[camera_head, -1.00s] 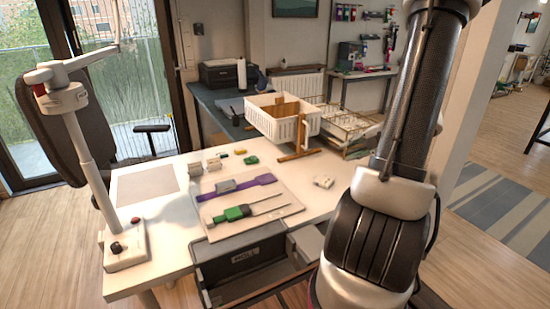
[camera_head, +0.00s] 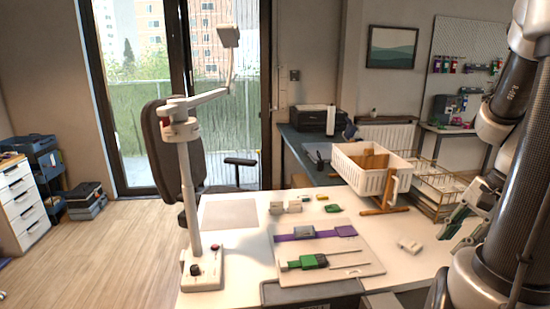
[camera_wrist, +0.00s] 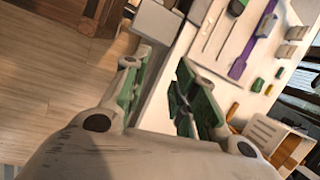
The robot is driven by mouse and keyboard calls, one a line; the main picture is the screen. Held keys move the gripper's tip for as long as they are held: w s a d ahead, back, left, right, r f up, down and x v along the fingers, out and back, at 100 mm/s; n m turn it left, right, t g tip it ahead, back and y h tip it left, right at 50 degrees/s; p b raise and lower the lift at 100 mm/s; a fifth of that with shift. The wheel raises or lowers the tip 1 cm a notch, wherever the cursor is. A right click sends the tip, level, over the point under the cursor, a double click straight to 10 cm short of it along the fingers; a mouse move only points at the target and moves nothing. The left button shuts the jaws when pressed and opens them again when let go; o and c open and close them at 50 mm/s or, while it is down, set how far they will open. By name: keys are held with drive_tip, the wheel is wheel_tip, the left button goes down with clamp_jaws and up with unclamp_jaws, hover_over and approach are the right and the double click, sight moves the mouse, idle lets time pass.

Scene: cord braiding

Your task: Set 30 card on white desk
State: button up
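The white desk (camera_head: 235,255) stands in the middle of the head view, and part of its top also shows in the wrist view (camera_wrist: 210,60). I cannot make out a card marked 30 in either view. Small whitish pieces (camera_head: 285,207) stand at the desk's back, and another small white piece (camera_head: 409,245) lies near its right side; any marking is too small to read. My gripper (camera_head: 465,218) is at the right of the head view, beyond the white piece. In the wrist view its green-lined fingers (camera_wrist: 160,95) are apart, with nothing seen held between them.
A pale board (camera_head: 345,262) on the desk bears a purple strap (camera_head: 318,234) and a green-handled tool (camera_head: 305,263). A white lamp stand (camera_head: 190,215) rises at the left. A white basket (camera_head: 345,165) and a wire rack (camera_head: 440,185) stand at the back right.

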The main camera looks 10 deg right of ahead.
drive_tip(key=s+a+r+n+t+h, duration=0.1)
drive_tip(key=a+r+n+t+h, duration=0.1)
drive_tip(key=a+r+n, duration=0.8)
drive_tip(key=r+n+h, duration=0.1)
drive_tip(key=n, duration=0.5)
drive_tip(key=shift+a+r+t+h, duration=0.3)
